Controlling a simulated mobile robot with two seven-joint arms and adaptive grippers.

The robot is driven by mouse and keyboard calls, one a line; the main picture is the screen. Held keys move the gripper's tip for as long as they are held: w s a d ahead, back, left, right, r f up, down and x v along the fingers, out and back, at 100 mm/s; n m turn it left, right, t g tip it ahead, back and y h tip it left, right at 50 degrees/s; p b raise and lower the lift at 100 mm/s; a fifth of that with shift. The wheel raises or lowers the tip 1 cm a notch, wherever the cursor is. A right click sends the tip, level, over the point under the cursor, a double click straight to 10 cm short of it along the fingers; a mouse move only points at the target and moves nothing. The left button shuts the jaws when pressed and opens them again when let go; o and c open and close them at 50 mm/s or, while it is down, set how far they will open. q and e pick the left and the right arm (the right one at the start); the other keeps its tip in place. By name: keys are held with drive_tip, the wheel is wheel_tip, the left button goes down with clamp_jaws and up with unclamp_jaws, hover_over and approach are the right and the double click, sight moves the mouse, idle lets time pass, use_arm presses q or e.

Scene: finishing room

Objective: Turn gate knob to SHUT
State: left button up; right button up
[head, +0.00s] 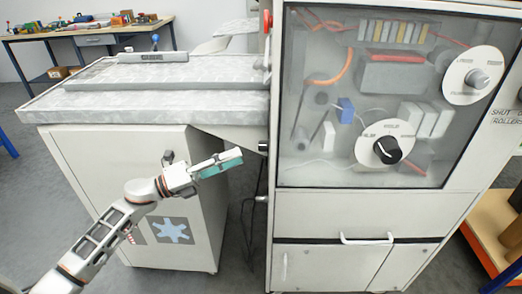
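Two round white dials sit on the clear front panel of the machine. The lower dial (366,152) carries a black knob (387,150) with a pale pointer line. The small lettering around both is too blurred to read surely, so I cannot tell which is the gate knob. My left gripper (236,160) points right, left of the panel and apart from both knobs. Its white and teal fingers lie close together in this view; whether they are open is unclear. My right gripper is not in view.
A grey-topped bench (150,103) joins the machine's left side above a white cabinet (90,165). A drawer handle (366,240) juts out below the panel. Lettering on the right side (505,117) reads SHUT and ROLLERS in part. An orange-edged cart (485,250) stands at right.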

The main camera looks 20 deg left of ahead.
sight(264, 146)
use_arm(q)
drive_tip(key=x, duration=0.6)
drive_tip(key=shift+w+d+p, duration=0.25)
drive_tip(key=shift+d+p, duration=0.05)
drive_tip(key=shift+r, duration=0.15)
drive_tip(key=shift+c, duration=0.5)
clamp_jaws()
